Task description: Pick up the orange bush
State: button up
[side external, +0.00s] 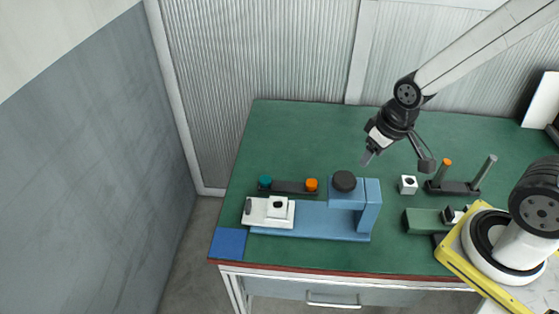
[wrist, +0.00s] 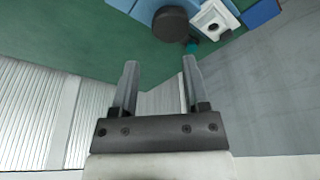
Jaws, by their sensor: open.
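An orange bush (side external: 312,184) stands at the right end of a dark strip (side external: 289,187) on the green table. A second orange piece (side external: 447,162) tops a short post in a dark two-post stand at the right. My gripper (side external: 368,159) is open and empty, above the table to the right of the strip and pointing down. In the wrist view its two fingers (wrist: 160,64) are apart with nothing between them. I cannot make out the orange bush in the wrist view.
A blue press (side external: 368,212) with a black knob (side external: 344,181) and a white block (side external: 268,212) stands in front of the strip. A white cube with a hole (side external: 408,185), a green block (side external: 424,221) and a blue square (side external: 228,243) lie around it. The back left table is clear.

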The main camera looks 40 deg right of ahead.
dwell(0.3)
jog(key=shift+o, duration=0.9)
jog(key=shift+r, duration=0.2)
